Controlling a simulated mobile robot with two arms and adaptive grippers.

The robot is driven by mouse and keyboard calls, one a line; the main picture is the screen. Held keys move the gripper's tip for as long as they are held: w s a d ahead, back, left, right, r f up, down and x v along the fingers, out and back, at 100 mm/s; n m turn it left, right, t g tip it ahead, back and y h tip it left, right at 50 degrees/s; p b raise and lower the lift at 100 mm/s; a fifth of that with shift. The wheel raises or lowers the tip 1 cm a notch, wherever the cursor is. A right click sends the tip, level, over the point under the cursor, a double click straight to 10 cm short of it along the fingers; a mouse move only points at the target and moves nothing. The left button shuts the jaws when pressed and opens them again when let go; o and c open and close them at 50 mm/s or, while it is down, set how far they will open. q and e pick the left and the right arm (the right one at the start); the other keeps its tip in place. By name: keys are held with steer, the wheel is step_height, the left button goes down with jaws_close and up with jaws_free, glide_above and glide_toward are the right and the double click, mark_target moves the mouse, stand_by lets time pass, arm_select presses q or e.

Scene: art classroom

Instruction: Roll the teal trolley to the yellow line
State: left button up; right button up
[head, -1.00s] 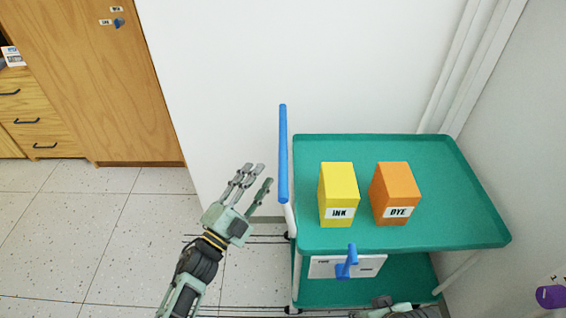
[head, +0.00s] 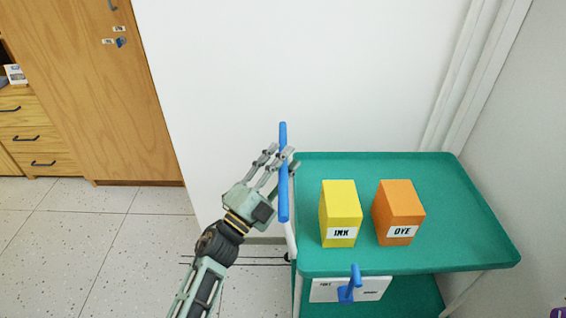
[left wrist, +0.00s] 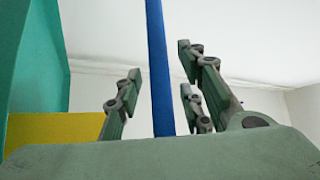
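The teal trolley (head: 440,264) stands against the white wall at the right of the head view, with two shelves and an upright blue handle bar (head: 283,205) at its left end. My left gripper (head: 280,160) is at that bar. In the left wrist view the blue bar (left wrist: 160,70) stands between the spread fingers of my left gripper (left wrist: 155,90), which is open and not closed around it. No yellow line shows on the floor in view.
A yellow INK box (head: 340,208) and an orange DYE box (head: 397,207) stand on the top shelf. A small blue lever (head: 349,287) sits on a white front panel (head: 325,291). Wooden cabinets (head: 95,90) stand at the left; speckled floor (head: 110,240) before them is clear.

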arm_select(q)
steer(key=shift+c, duration=0.4)
jaws_close()
